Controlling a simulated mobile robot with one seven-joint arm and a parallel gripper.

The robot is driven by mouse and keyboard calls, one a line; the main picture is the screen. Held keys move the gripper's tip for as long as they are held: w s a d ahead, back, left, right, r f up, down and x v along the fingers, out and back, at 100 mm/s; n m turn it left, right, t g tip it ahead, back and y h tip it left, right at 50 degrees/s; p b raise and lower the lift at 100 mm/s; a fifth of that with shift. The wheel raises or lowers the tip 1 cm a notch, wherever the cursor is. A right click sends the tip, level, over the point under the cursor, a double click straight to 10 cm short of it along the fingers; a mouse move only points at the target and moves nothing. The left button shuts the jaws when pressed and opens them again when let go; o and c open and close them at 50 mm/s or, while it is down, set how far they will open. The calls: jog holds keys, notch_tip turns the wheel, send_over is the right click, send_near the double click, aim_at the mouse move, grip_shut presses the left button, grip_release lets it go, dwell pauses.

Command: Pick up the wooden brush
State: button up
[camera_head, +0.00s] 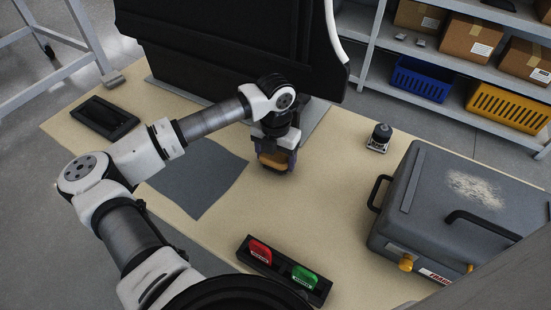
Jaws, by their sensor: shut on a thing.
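The wooden brush (271,161) shows as a small orange-brown piece between my fingers, over the tan tabletop. My gripper (276,160) points down near the middle of the table, just right of the grey cloth, and is shut on the brush. Most of the brush is hidden by the gripper, so its bristles do not show. I cannot tell whether it touches the table or is a little above it.
A dark grey cloth (200,180) lies left of the gripper. A black tray (240,250) with red and green pieces sits in front. A grey case (425,225) stands at right, a small device (380,138) behind it. A black panel (190,60) rises at the back.

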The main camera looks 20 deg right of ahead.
aim_at(276, 155)
notch_tip(276, 155, up, 19)
jog(key=b, duration=0.2)
jog(key=o, duration=0.5)
jog(key=shift+c, duration=0.2)
jog(key=c, duration=0.4)
jog(key=shift+o, duration=0.2)
